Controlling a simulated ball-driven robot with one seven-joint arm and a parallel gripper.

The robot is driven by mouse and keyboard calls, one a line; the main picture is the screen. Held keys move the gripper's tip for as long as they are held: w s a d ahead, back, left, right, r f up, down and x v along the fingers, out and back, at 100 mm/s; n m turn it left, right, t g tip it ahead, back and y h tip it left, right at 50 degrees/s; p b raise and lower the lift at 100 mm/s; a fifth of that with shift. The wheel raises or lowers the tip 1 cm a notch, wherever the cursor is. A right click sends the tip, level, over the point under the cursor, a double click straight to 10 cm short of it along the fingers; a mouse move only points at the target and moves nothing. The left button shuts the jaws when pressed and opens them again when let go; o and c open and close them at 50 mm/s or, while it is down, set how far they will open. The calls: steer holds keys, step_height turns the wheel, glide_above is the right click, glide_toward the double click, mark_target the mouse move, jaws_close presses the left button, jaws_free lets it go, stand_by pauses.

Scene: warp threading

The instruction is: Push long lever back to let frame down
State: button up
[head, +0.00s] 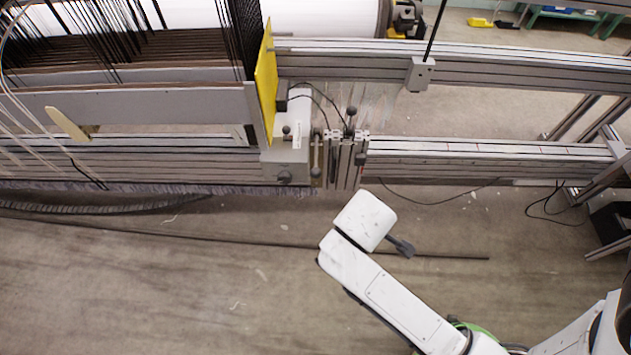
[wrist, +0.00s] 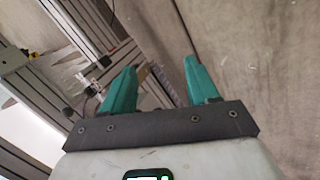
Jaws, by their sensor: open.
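The lever group on the machine sits at the centre of the head view. A lever with a dark ball knob (head: 351,111) stands upright from a slotted metal block (head: 346,160). Shorter knobs stand around it, and I cannot tell for sure which lever is the long one. The frame (head: 150,106), a grey bar with dark threads above, is at the upper left with a yellow end plate (head: 266,80). My gripper (wrist: 160,64) has two green fingers, spread apart with nothing between them.
A grey box (head: 286,160) with a knob adjoins the levers on the left. Metal rails (head: 480,152) run to the right. A dark rod rises from a bracket (head: 421,73) on the back rail. Black cables hang nearby. The floor in front is mostly clear, with a thin rod lying there.

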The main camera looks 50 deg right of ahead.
steer(key=w+d+f+n+h+b, duration=0.3)
steer(key=w+f+n+h+b, duration=0.1)
steer(key=f+b, duration=0.1)
steer(key=n+t+h+b, duration=0.75)
steer(key=n+b, duration=0.45)
steer(key=n, duration=0.2)
glide_toward(316, 173)
steer(key=w+f, duration=0.1)
steer(key=f, duration=0.1)
steer(key=shift+g+h, duration=0.35)
steer(key=shift+g, duration=0.1)
steer(key=x, duration=0.3)
steer(key=b+x, duration=0.1)
steer(key=x, duration=0.3)
steer(key=b+x, duration=0.1)
steer(key=x, duration=0.2)
steer(key=shift+w+d+r, duration=0.1)
steer(key=shift+d+r, duration=0.05)
steer(key=shift+r, duration=0.1)
jaws_close()
